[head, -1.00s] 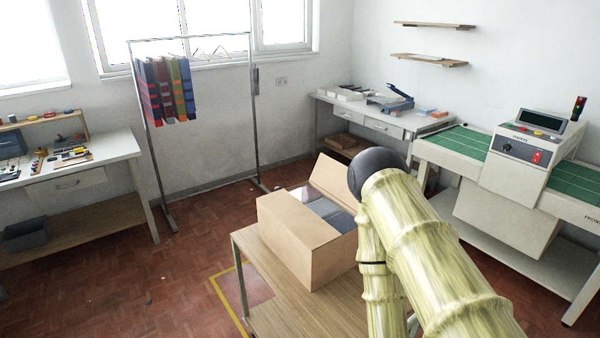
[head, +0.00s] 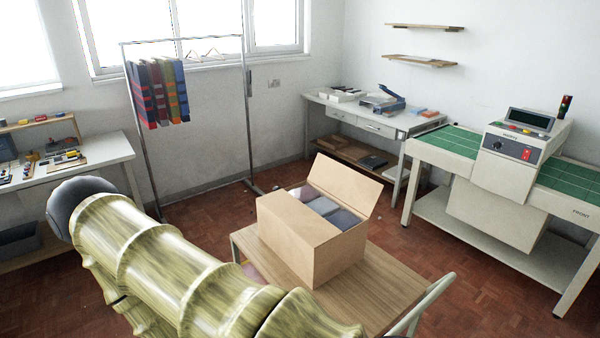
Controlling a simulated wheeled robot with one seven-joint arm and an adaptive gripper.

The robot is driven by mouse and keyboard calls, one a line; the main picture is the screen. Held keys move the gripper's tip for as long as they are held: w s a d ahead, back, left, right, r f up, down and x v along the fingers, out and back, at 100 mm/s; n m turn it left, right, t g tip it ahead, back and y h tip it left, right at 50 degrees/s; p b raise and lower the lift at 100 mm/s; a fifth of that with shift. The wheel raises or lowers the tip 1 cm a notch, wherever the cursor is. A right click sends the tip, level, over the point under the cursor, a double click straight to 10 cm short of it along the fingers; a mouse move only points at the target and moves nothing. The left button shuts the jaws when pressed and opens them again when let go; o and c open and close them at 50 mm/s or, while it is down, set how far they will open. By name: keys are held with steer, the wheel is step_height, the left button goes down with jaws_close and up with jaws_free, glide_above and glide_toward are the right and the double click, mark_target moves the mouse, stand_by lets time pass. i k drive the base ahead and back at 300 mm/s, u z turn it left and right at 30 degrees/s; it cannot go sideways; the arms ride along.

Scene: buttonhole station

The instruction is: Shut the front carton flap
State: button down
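An open cardboard carton (head: 338,262) stands on a small wooden table (head: 385,290) in the middle of the head view. One carton flap (head: 345,185) stands raised and tilted outward at its far right side. A cardboard panel (head: 298,216) on the near left side lies roughly flat and covers part of the top. Which flap counts as the front one I cannot tell. Between the two, folded grey and blue contents (head: 325,207) show in the opening. My gripper is not in view.
A clothes rail (head: 183,38) with hanging striped fabric stands behind the carton. A workbench (head: 110,158) with tools is at left. A green-topped machine (head: 515,165) is at right, and a white desk (head: 375,124) stands at the back. Red floor lies clear between them.

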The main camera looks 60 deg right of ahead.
mark_target(360, 191)
steer(key=u, duration=0.05)
steer(key=k, duration=1.05)
steer(key=z, duration=1.7)
steer(key=i, duration=0.5)
steer(key=u, duration=0.1)
